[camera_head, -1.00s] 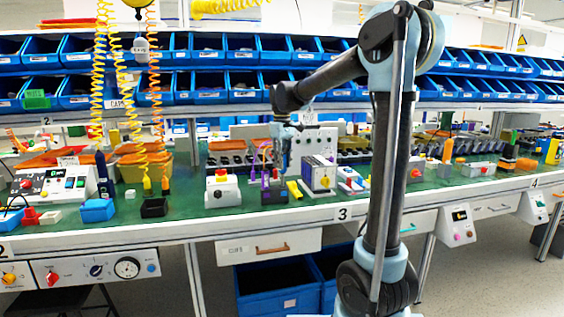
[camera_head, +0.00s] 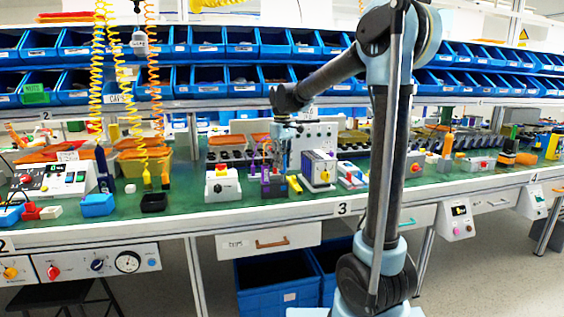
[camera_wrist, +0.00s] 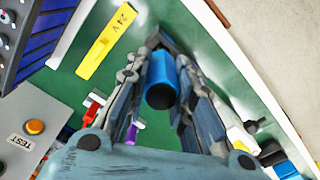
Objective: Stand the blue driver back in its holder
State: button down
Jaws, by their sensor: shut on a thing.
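My gripper (camera_wrist: 166,62) is shut on a blue cylindrical handle in the wrist view, the blue driver (camera_wrist: 162,88). Its dark round end faces the camera, and its far end is hidden. In the head view my gripper (camera_head: 279,168) is low over the green bench, right at a small dark holder (camera_head: 272,188) with a purple handle at its left. The driver is too small to make out clearly there. I cannot tell whether its tip is inside the holder or above it. In the wrist view, purple (camera_wrist: 132,132) shows beside the left finger.
A yellow block marked 24 V (camera_wrist: 105,42) lies close by. A white box with a red-topped button (camera_head: 222,184) stands to the left. The bench's front edge (camera_head: 290,213) is near.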

jog(key=shift+f, duration=1.8)
jog(key=c, duration=1.3)
grip_release()
notch_tip(320, 180, up, 12)
jog(key=shift+f, duration=0.1)
jog(key=s+d+f+m+t, duration=0.15)
jog(key=s+d+f, duration=0.25)
jog(key=s+d, duration=0.45)
jog(key=s+d+f+m, duration=0.3)
jog(key=s+d+f, duration=0.1)
jog(key=s+d, duration=0.4)
jog(key=s+d+f+m, duration=0.2)
jog(key=s+d+f, duration=0.1)
jog(key=s+f, duration=0.4)
jog(key=s+d+f+m, duration=0.2)
jog(key=s+d+f, duration=0.1)
jog(key=s+f, duration=0.5)
jog(key=shift+s+f+t, duration=0.25)
jog(key=shift+f+t, duration=0.1)
jog(key=shift+f, duration=0.5)
